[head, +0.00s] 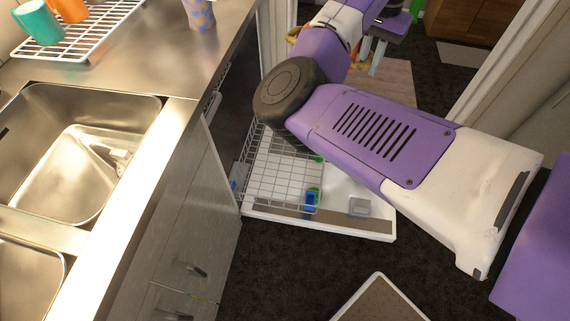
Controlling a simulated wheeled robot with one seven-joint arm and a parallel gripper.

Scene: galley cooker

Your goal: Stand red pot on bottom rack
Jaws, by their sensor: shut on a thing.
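My gripper (374,58) is at the top of the head view, beyond my purple and white arm, with its fingers pointing down. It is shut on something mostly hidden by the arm. Only small orange-red bits show beside the fingers and at the arm's left edge, and I take these for the red pot (293,35). The bottom rack (283,182) is a white wire rack, pulled out over the lowered white door (375,228) of the dishwasher. My arm covers part of the rack's right and far side. The gripper is beyond the rack, apart from it.
A steel counter with a double sink (85,150) runs along the left. A drying rack (85,28) with teal and orange mugs and a patterned cup (200,14) stand on it. A pale-edged board (380,300) is low in front. Dark floor is clear between.

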